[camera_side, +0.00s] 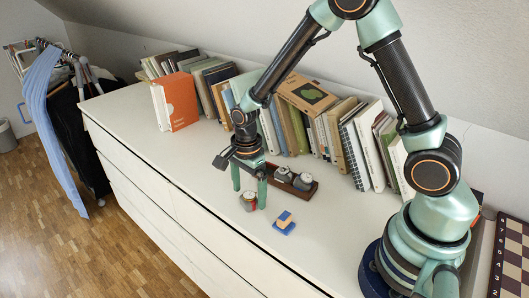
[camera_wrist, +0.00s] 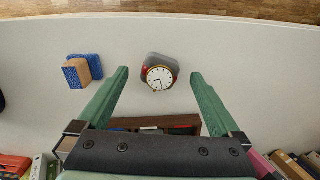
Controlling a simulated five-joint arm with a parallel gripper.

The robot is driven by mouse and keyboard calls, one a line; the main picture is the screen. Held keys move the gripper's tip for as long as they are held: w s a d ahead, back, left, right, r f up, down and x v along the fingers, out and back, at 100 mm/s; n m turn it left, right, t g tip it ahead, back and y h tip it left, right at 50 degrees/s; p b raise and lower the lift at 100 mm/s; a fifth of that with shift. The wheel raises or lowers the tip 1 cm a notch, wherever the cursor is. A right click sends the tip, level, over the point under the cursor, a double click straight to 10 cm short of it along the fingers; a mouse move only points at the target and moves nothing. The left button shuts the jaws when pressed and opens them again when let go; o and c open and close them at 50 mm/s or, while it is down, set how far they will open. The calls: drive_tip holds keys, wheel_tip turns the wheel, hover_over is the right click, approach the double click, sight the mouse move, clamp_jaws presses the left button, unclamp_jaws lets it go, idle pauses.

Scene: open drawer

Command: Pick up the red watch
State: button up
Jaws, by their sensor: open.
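The red watch (camera_side: 247,203) sits on the white dresser top, with a grey band or cushion and some red at its case. In the wrist view the watch (camera_wrist: 159,78) shows a round white dial facing me, a gold rim and red at the side. My gripper (camera_side: 249,198) is open and points down over it. In the wrist view my gripper's green fingers (camera_wrist: 160,74) lie on either side of the watch, with a gap on both sides. The side view shows the fingertips low, near the watch; I cannot tell whether they touch the dresser.
A brown tray (camera_side: 309,193) with grey watch-like items stands just behind; the tray (camera_wrist: 185,131) is partly hidden by my gripper in the wrist view. A blue block with a tan part (camera_side: 284,226) lies nearby. Books (camera_side: 290,130) line the wall.

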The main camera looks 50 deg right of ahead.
drive_tip(key=shift+f, duration=1.2)
drive_tip(key=c, duration=1.5)
drive_tip(key=shift+o, duration=0.2)
drive_tip(key=shift+r, duration=0.15)
